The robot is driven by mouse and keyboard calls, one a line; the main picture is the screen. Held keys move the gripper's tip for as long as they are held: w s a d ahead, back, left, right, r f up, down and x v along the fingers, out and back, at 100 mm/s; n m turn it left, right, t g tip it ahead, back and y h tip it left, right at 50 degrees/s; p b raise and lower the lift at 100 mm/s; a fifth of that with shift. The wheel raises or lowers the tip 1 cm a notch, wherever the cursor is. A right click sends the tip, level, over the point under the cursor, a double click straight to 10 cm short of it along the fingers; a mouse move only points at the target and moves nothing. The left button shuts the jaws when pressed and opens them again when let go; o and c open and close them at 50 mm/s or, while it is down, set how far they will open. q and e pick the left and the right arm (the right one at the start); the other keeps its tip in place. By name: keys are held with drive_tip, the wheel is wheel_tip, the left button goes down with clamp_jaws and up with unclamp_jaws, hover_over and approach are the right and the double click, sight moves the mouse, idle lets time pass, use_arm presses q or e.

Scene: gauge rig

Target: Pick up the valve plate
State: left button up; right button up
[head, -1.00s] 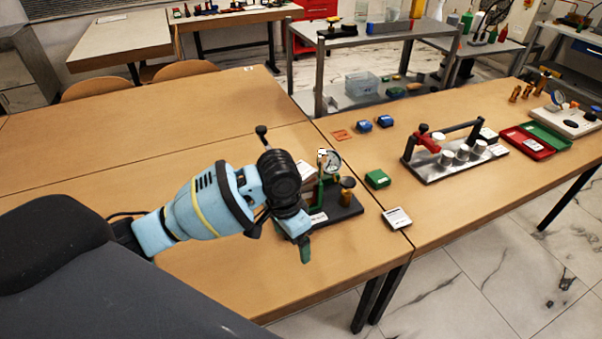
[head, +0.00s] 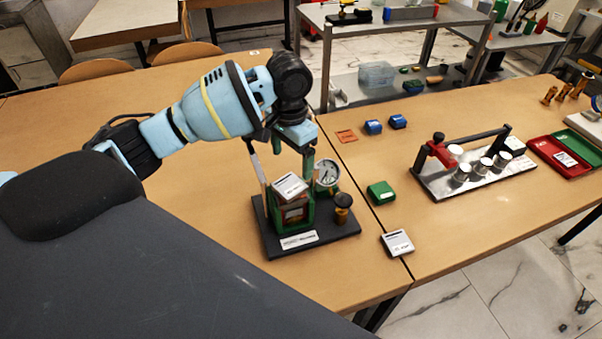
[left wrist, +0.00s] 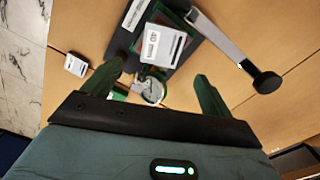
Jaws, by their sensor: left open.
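The gauge rig has a black base (head: 345,229), a green body, a round white dial gauge (head: 327,173) and a brass knob with a black top (head: 342,206). A pale labelled plate (head: 290,187) sits tilted on top of the green body; it also shows in the left wrist view (left wrist: 163,44). A similar labelled plate (head: 397,243) lies flat on the table by the front edge. I cannot tell which is the valve plate. My left gripper (head: 291,148) is open and empty above the rig, its fingers (left wrist: 158,88) apart. My right gripper is not seen.
A lever with a black knob (left wrist: 266,82) rises beside the rig. A metal fixture with a red clamp and white cylinders (head: 475,170) stands further right. The table left of the rig is mostly clear.

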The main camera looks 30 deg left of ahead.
sight(289, 185)
use_arm(q)
drive_tip(key=shift+s, duration=0.15)
drive_tip(key=shift+s+f, duration=0.2)
drive_tip(key=shift+f, duration=0.3)
drive_tip(key=shift+s+f, duration=0.15)
drive_tip(key=shift+f, duration=0.35)
drive_tip(key=shift+w+f, duration=0.15)
drive_tip(key=shift+f, duration=0.3)
drive_tip(key=shift+a+f, duration=0.2)
drive_tip(key=shift+f, duration=2.15)
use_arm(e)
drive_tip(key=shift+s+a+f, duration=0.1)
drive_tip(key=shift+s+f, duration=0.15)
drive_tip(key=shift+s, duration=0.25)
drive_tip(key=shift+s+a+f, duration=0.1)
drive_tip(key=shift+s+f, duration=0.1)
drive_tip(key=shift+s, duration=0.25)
use_arm(q)
drive_tip(key=shift+c, duration=0.2)
